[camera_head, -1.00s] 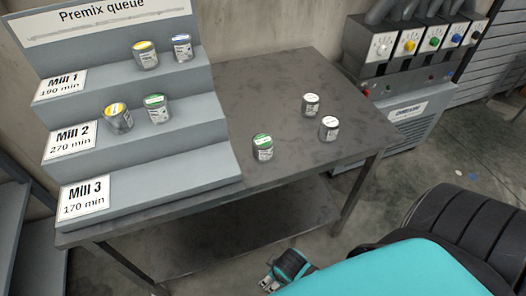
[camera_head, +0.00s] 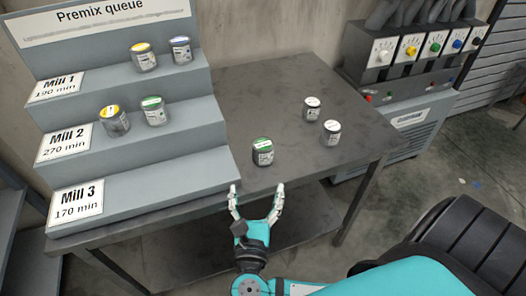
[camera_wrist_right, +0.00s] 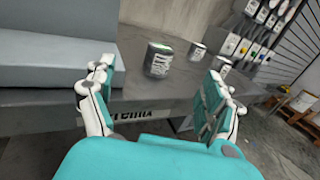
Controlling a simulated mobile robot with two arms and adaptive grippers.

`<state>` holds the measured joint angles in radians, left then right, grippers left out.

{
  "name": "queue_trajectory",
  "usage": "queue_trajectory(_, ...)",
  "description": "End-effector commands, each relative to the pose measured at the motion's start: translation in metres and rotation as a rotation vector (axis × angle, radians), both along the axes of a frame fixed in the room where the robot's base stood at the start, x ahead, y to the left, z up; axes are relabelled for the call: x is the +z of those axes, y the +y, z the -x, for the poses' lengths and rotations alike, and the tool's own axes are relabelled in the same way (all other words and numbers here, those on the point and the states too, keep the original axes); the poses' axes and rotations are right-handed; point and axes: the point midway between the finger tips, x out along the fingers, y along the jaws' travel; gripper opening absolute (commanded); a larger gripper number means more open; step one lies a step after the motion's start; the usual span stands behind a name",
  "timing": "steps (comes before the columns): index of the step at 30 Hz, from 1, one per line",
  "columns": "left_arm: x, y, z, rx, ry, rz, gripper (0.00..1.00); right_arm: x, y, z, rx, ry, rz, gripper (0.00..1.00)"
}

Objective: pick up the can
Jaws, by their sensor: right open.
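A can with a green lid (camera_head: 263,152) stands upright on the dark table, right of the stepped rack. My right gripper (camera_head: 257,188) is open and empty at the table's front edge, just short of this can and apart from it. In the right wrist view the green-lidded can (camera_wrist_right: 158,60) stands beyond and between the open fingers (camera_wrist_right: 158,78). Two cans with white lids, one farther back (camera_head: 312,108) and one nearer (camera_head: 331,132), stand to the right on the table. My left gripper is not in view.
The grey stepped rack (camera_head: 150,190) holds two cans on the Mill 1 step and two on the Mill 2 step; its Mill 3 step is empty. The table (camera_head: 290,80) is clear behind the cans. A dispenser machine (camera_head: 410,110) stands at the right.

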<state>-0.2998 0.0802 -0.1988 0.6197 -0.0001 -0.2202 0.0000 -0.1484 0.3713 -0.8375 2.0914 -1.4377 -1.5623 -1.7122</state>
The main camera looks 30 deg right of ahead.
Motion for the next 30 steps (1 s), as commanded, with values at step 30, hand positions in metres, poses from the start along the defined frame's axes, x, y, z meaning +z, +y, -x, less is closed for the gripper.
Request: queue_trajectory(30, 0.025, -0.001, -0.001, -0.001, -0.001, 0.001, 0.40, -0.003, -0.100, -0.121, -0.002, -0.001, 0.004, 0.85)
